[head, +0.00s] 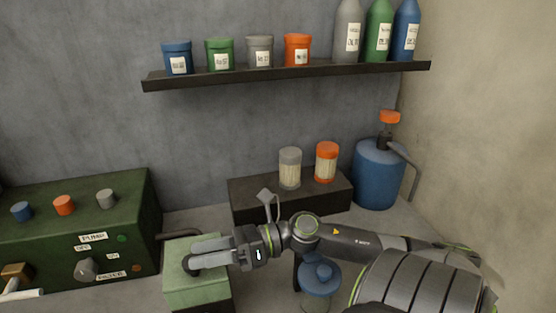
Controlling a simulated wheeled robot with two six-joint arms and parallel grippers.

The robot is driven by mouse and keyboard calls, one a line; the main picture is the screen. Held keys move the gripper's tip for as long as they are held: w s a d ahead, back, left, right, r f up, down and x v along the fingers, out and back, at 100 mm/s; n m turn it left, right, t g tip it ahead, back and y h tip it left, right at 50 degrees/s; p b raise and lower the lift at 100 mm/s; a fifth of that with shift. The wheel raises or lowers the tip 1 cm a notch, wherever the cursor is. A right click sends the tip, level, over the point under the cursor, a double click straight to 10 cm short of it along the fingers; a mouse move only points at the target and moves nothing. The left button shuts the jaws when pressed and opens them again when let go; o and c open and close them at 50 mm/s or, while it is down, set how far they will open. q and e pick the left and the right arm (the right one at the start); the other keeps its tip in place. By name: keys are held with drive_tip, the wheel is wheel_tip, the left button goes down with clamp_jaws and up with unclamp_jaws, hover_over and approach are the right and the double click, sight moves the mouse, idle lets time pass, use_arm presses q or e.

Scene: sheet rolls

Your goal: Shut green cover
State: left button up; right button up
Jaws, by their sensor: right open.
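A light green cover (196,287) forms the top of a small box-shaped unit at the bottom, left of centre. I cannot tell whether it is fully shut. My right gripper (194,256) reaches in from the right, with its fingers pointing left over the cover. It is open. A dark rounded part shows at its fingertips, and I cannot tell whether they touch the cover. The fingers hide part of the cover's top. My left gripper is not in view.
A dark green pump panel (128,219) with knobs stands at left. A dark block (245,205) bears two jars behind my right arm. A blue canister (376,178) stands at right. A wall shelf (290,74) holds tubs and bottles.

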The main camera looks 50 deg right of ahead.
drive_tip(key=shift+v, duration=1.35)
drive_tip(key=p+v, duration=0.7)
drive_tip(key=v, duration=0.7)
drive_tip(key=shift+d, duration=0.15)
